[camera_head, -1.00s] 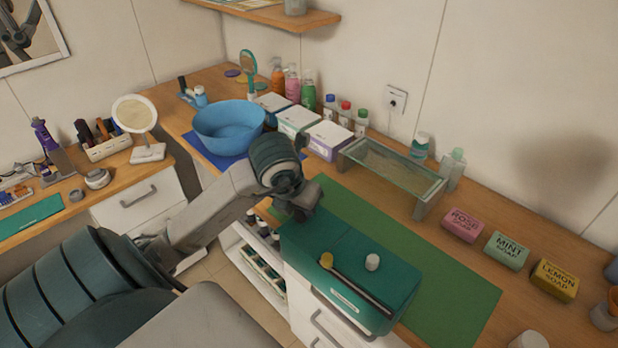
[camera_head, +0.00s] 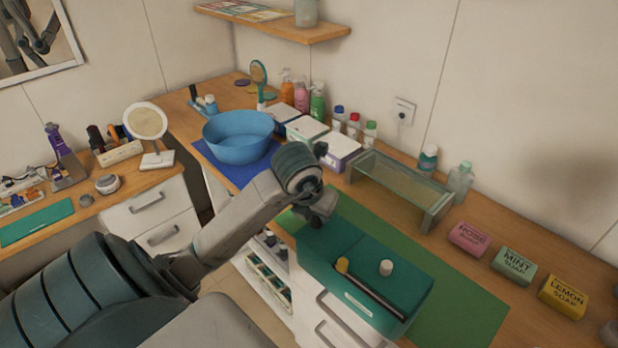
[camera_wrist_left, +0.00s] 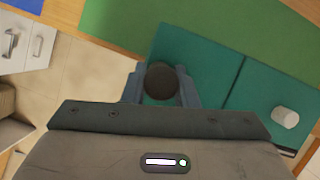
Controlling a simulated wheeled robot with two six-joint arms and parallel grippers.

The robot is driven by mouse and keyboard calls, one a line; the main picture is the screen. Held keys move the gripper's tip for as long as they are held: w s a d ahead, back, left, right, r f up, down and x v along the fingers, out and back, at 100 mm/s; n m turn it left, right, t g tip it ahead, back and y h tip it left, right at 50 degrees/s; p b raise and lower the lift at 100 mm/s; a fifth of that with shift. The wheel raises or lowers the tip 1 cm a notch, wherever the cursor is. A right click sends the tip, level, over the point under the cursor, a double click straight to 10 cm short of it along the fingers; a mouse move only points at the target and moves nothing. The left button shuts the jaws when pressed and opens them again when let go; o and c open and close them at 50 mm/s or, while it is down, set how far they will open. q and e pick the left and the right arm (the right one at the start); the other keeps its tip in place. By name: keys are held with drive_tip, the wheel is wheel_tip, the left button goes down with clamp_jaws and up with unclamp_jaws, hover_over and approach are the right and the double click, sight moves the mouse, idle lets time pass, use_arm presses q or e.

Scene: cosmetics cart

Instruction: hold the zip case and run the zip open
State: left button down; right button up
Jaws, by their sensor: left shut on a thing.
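The teal zip case (camera_head: 345,297) is a long box-like case, lying along the front edge of the counter, partly on a green mat. A seam crosses its top. My left gripper (camera_head: 318,218) is at the case's far left end. In the left wrist view its two fingers are on either side of a dark round piece (camera_wrist_left: 161,83) at the end of the teal case (camera_wrist_left: 203,62). The gripper is shut on this piece; I cannot tell whether it is the zip's pull. My right gripper is not in view.
A white-topped cylinder (camera_head: 386,267) and a dark stick with a yellow tip (camera_head: 375,292) lie on the case. The green mat (camera_head: 462,305) is clear to the right. A glass-topped stand (camera_head: 400,182) is behind; a blue bowl (camera_head: 238,138) stands left of the arm.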

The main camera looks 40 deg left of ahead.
use_arm(q)
drive_tip(key=w, duration=0.2)
drive_tip(key=w+f, duration=0.1)
drive_tip(key=w, duration=0.1)
drive_tip(key=shift+w+f+b, duration=0.1)
drive_tip(key=shift+f+b, duration=0.05)
drive_tip(key=shift+b, duration=0.2)
drive_tip(key=shift+w+f+b, duration=0.2)
drive_tip(key=shift+w+b, duration=0.05)
drive_tip(key=shift+w, duration=0.35)
drive_tip(key=shift+w+f+b, duration=0.15)
drive_tip(key=shift+w+b, duration=0.05)
drive_tip(key=shift+w, duration=0.4)
drive_tip(key=w+f+b, duration=0.1)
drive_tip(key=w+b, duration=0.1)
drive_tip(key=w, duration=0.4)
drive_tip(key=shift+f, duration=0.25)
drive_tip(key=shift+a, duration=0.1)
drive_tip(key=shift+f+b, duration=0.3)
drive_tip(key=c, duration=1.1)
unclamp_jaws()
drive_tip(key=shift+o, duration=0.2)
drive_tip(key=shift+s, duration=0.1)
